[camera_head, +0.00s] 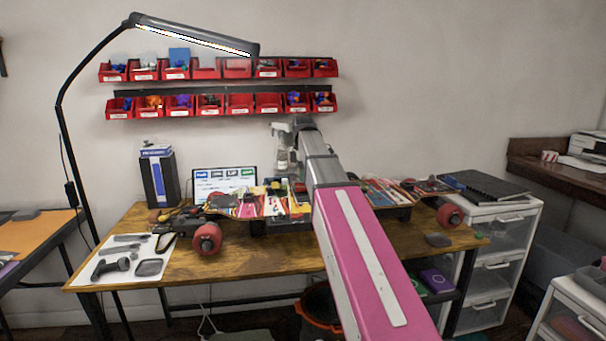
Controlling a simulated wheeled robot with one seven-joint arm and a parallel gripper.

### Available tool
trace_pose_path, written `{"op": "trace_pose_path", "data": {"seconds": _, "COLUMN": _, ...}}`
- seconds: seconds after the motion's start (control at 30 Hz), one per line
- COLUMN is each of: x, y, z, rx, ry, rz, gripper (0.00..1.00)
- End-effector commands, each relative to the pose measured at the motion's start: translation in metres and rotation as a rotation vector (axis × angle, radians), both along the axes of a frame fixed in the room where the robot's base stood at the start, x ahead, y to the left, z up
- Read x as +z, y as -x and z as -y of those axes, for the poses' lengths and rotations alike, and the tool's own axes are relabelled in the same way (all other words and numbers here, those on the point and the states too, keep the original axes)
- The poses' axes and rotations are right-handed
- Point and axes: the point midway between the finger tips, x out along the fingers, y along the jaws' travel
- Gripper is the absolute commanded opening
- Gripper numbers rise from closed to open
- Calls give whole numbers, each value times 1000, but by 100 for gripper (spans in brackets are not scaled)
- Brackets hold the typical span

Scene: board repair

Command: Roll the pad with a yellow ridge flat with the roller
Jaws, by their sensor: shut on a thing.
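My gripper (286,168) is at the far end of my arm, pointing down above the middle of the wooden workbench (150,222). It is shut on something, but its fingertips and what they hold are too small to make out. Below it lies a long board with a colourful, patterned surface (245,207) and red wheels (207,238) at its ends. My pink arm link covers part of the board's middle. Patches of yellow, red and white show there, but I cannot tell a pad with a yellow ridge or a roller apart from them.
A black box (158,180) and a lit screen (224,183) stand behind the board. Dark tools lie on a white sheet (155,249) at the bench's left. Red bins (206,105) hang on the wall. A lamp (190,35) arches overhead. White drawers (500,250) stand right.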

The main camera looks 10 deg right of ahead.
Motion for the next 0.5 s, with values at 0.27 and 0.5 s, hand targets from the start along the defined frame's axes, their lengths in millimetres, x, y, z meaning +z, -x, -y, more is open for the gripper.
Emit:
{"op": "trace_pose_path", "data": {"seconds": 0.27, "x": -4, "y": 0, "z": 0, "rx": 0, "ry": 0, "rz": 0, "gripper": 45}}
{"op": "trace_pose_path", "data": {"seconds": 0.5, "x": -7, "y": 0, "z": 0, "rx": 0, "ry": 0, "rz": 1, "gripper": 45}}
